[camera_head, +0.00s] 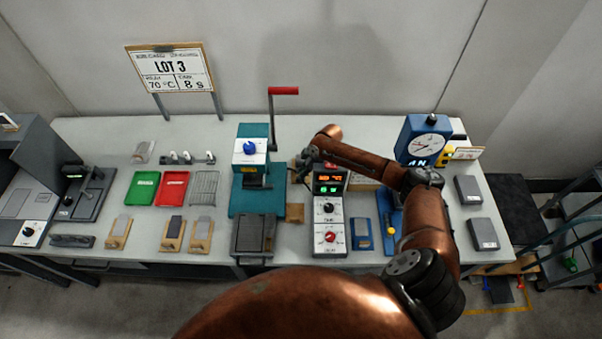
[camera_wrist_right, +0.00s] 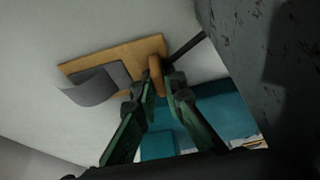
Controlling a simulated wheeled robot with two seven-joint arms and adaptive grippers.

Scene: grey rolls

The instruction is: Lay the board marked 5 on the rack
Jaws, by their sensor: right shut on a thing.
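My right gripper (camera_head: 304,162) is over the back middle of the table, beside the teal press (camera_head: 251,168). In the right wrist view, my right gripper (camera_wrist_right: 164,86) is shut on the upright peg of a wooden board (camera_wrist_right: 125,58). A curved grey sheet (camera_wrist_right: 92,85) lies on that board and overhangs it. No number is readable on the board. My left gripper is not in view.
Several wooden boards with grey pieces (camera_head: 173,233) stand at the front left. Green (camera_head: 143,188) and red (camera_head: 172,188) trays are left of the rack. A control box (camera_head: 329,226) and a blue clock (camera_head: 424,140) are to the right. The press's red-handled lever (camera_head: 284,91) rises high.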

